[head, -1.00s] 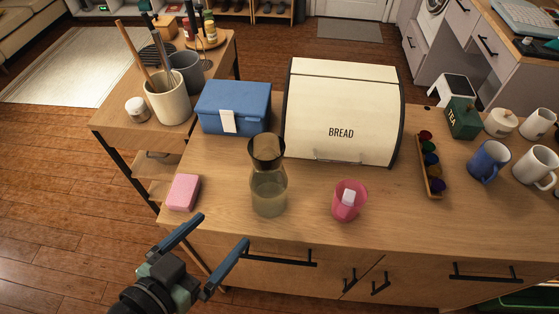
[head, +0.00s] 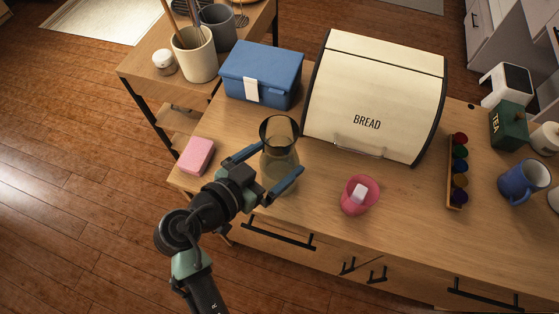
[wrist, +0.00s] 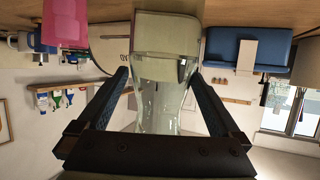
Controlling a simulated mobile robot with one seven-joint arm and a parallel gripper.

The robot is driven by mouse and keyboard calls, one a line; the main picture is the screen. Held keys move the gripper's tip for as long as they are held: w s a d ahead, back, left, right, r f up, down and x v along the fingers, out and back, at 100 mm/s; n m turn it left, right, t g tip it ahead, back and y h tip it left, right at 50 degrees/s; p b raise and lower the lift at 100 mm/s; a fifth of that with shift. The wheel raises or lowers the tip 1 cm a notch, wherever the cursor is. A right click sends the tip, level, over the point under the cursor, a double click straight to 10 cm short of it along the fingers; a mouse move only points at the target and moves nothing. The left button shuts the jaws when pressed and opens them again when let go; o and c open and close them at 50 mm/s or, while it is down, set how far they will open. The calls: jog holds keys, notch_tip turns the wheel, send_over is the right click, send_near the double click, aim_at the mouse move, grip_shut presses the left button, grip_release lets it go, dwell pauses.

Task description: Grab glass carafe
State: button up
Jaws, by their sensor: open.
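The glass carafe (head: 279,145) stands upright on the wooden counter, clear with a darker flared top and pale contents. My gripper (head: 279,162) is open, with one blue finger on each side of the carafe in the head view. The wrist view is upside down; there the carafe (wrist: 165,85) lies between the two spread fingers of my gripper (wrist: 160,76). A gap shows beside the left finger; contact at the right finger is unclear. The carafe's lower part is partly hidden by my gripper in the head view.
A pink cup (head: 359,196) stands to the right of the carafe, and a pink sponge-like block (head: 197,155) lies to its left. A blue box (head: 262,75) and the bread box (head: 375,95) stand behind. Counter between carafe and cup is clear.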

jog(key=p+x, duration=0.1)
jog(key=x, duration=0.3)
jog(key=shift+w+d, duration=0.15)
jog(key=shift+w, duration=0.2)
grip_shut()
jog(key=shift+r, duration=0.15)
